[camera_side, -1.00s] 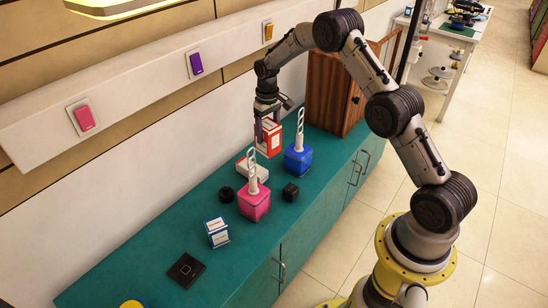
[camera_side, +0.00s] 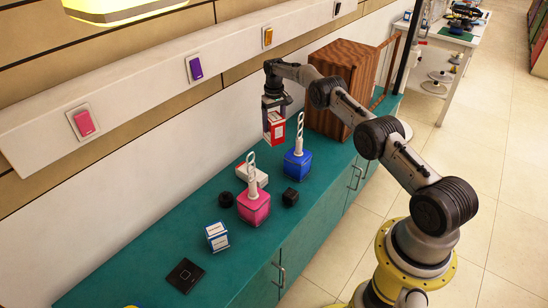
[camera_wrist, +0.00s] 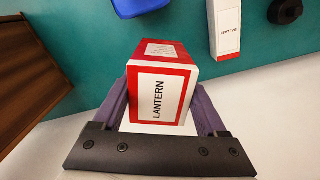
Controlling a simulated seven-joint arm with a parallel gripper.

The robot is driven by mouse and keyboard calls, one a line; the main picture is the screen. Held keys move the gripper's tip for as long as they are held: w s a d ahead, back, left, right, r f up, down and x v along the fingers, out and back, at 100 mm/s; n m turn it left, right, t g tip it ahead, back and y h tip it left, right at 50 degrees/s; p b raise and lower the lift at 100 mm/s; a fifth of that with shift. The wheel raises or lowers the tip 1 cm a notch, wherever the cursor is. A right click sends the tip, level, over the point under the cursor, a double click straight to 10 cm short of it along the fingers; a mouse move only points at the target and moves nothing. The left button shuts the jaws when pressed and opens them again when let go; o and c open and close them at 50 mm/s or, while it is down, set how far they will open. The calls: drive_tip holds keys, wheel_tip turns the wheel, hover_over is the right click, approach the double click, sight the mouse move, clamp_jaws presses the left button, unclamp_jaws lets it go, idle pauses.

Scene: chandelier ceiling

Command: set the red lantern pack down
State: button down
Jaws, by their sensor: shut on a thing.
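The red lantern pack (camera_side: 275,128) is a red and white box labelled LANTERN. My gripper (camera_side: 274,112) points down and is shut on it, holding it by its upper part. The pack hangs toward the back of the teal counter (camera_side: 160,257), left of the wooden cabinet, and seems to be above the surface. In the wrist view the pack (camera_wrist: 160,95) sits between the two purple fingers, with its label facing the camera. Its underside is hidden.
A white ballast box (camera_side: 252,174), a blue block with a handle (camera_side: 297,164), and a pink one (camera_side: 254,208) stand nearby. The wooden cabinet (camera_side: 338,88) is to the right.

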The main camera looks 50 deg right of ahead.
sight(274, 142)
wheel_tip(274, 142, down, 9)
drive_tip(key=shift+f, duration=0.15)
idle(0.4)
unclamp_jaws()
drive_tip(key=shift+s, duration=0.1)
